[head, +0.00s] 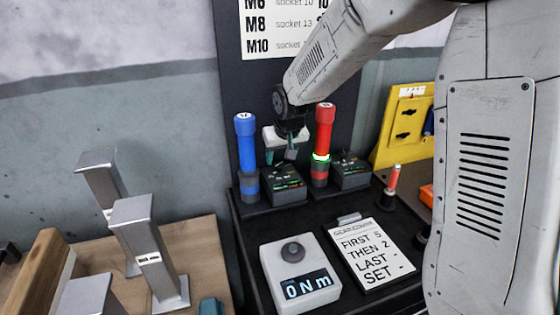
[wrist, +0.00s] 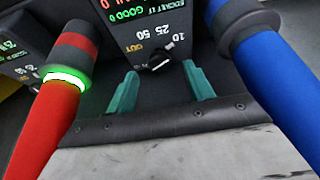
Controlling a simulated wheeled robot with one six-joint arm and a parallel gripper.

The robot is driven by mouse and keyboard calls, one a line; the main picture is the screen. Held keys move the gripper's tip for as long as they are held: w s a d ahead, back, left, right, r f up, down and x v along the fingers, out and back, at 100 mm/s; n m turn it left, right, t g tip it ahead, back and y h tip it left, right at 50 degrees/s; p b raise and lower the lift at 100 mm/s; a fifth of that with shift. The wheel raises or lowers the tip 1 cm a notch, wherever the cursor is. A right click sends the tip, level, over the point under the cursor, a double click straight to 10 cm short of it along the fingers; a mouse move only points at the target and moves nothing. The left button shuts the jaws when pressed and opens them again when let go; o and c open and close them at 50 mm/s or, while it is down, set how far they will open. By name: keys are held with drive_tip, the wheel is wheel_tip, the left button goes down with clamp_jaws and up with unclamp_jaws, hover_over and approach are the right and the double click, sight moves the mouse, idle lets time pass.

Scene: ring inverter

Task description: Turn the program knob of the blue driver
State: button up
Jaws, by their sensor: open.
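The blue driver (head: 246,150) stands upright at the left of the black stand; it shows at the right of the wrist view (wrist: 275,75). Its dark controller box (head: 284,186) sits just to its right, and fills the upper middle of the wrist view. The small black program knob (wrist: 159,60) has a white mark and lies below upside-down labels 10, 25 and 50. My gripper (wrist: 160,80) is open, with teal fingers either side of the knob in view. I cannot tell whether they touch it. In the head view my gripper (head: 288,153) is above the box, and the knob is hidden.
The red driver (head: 324,135), with a lit green ring, stands close on the right, beside a second controller box (head: 351,171). In front are a grey torque meter (head: 303,268) reading 0 Nm and a note card (head: 371,253). Metal posts (head: 147,250) stand at the left.

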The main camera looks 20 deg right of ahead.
sight(279, 167)
drive_tip(key=shift+x, duration=1.35)
drive_tip(key=c, duration=1)
drive_tip(key=shift+o, duration=0.2)
drive_tip(key=shift+n, duration=0.3)
drive_tip(key=n, duration=0.1)
drive_tip(key=n+y, duration=0.2)
drive_tip(key=n, duration=0.1)
drive_tip(key=shift+d, duration=0.25)
drive_tip(key=shift+w+d+n+g+y, duration=0.1)
drive_tip(key=shift+n+g+y, duration=0.25)
drive_tip(key=shift+n, duration=0.85)
drive_tip(key=shift+d+n+g+y, duration=0.1)
drive_tip(key=shift+n+g+y, duration=0.25)
drive_tip(key=shift+n, duration=0.85)
